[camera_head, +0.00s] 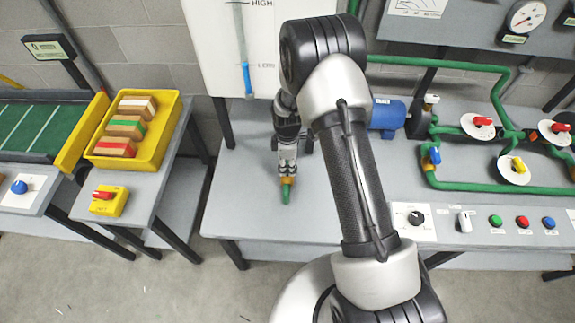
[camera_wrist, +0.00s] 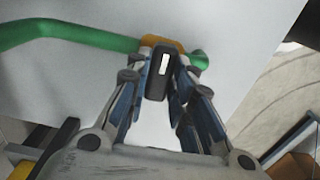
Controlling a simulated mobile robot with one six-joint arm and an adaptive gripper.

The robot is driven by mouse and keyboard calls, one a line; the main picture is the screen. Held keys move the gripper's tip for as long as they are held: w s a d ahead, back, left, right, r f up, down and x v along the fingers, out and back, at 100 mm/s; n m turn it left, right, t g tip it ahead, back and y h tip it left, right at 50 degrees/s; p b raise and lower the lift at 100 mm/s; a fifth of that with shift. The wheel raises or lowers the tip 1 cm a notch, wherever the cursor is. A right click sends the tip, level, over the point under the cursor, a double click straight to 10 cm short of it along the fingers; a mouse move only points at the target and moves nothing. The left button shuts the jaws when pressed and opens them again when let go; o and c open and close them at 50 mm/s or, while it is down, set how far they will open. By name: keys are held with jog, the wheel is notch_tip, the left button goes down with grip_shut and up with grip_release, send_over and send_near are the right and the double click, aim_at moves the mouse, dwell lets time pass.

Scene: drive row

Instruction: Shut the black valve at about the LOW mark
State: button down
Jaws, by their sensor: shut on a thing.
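My gripper (camera_wrist: 157,88) is shut on the black valve handle (camera_wrist: 156,82), which has a white stripe, in the wrist view. The handle lies roughly crosswise to the green pipe (camera_wrist: 80,34) at its brass-coloured valve body (camera_wrist: 162,42). In the head view my gripper (camera_head: 287,163) points down at the green outlet (camera_head: 285,193) on the grey bench; the handle is hidden there. The gauge tube (camera_head: 240,32) stands on a white panel with HIGH and LOW marks. Its bright blue column (camera_head: 248,80) tops out near the LOW mark (camera_head: 263,65), perhaps slightly above.
My arm covers the bench's middle. A blue motor (camera_head: 387,114) and green piping with red, yellow and blue handles stand to the right. A front panel has a knob (camera_head: 415,218) and several buttons. A yellow crate (camera_head: 162,142) of blocks is at left. The bench's front left is clear.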

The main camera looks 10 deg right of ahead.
jog(key=shift+m, duration=0.3)
jog(key=c, duration=1.4)
grip_release()
jog(key=shift+r, duration=0.1)
notch_tip(320, 180, up, 12)
